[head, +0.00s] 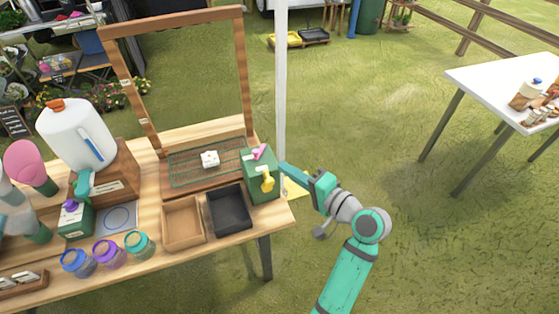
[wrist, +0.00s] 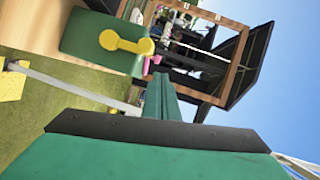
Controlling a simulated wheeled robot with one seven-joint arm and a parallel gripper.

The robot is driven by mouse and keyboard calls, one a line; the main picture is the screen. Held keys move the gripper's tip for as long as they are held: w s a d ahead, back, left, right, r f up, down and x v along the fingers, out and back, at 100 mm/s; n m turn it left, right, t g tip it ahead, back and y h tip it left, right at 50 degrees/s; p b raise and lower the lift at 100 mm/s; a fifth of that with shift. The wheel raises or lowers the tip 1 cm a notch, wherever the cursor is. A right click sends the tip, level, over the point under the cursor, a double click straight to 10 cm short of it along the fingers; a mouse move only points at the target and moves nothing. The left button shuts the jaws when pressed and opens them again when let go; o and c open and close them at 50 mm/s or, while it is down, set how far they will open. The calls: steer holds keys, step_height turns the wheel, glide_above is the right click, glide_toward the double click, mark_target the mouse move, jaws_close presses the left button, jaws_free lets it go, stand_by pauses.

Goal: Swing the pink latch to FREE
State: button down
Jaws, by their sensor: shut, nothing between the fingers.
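The pink latch (head: 258,152) sits on top of a green box (head: 262,180) at the right end of the wooden table. In the wrist view only a bit of the pink latch (wrist: 152,62) shows past the green box (wrist: 80,35). A yellow handle (head: 267,180) is on the box's front face, and it is large in the wrist view (wrist: 125,42). My gripper (head: 283,167) is shut and empty, just right of the box's upper right edge. In the wrist view its closed fingers (wrist: 160,95) point toward the latch side. I cannot read any latch marking or tell contact.
A wooden frame (head: 247,70) stands behind the box. A black tray (head: 230,210) and a wooden tray (head: 183,222) lie left of it. A white post (head: 281,80) rises behind my gripper. Open grass lies right of the table, up to a white table (head: 500,85).

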steer(key=shift+v, duration=2.05)
steer(key=shift+s+a, duration=0.15)
steer(key=s+a+f+m+h, duration=0.1)
steer(key=s+f+h, duration=0.25)
steer(key=f, duration=0.35)
steer(key=s+a+f+t+h, duration=0.1)
steer(key=s+f+h, duration=0.2)
steer(key=s+f, duration=0.35)
steer(key=s+a+f+m+h, duration=0.1)
steer(key=s+f+h, duration=0.2)
steer(key=f, duration=0.5)
steer(key=s+a+r+n, duration=0.1)
steer(key=s+r+n, duration=0.1)
steer(key=s, duration=0.5)
steer(key=s+a+r+n+t+h, duration=0.1)
steer(key=s+r+n, duration=0.1)
steer(key=s+n, duration=0.2)
steer(key=s+a+r+n+t, duration=0.1)
steer(key=s+r+n, duration=0.1)
steer(key=s, duration=0.8)
steer(key=shift+s+a+n, duration=0.35)
steer(key=shift+s+n, duration=0.05)
steer(key=shift+n, duration=0.5)
steer(key=shift+h, duration=0.25)
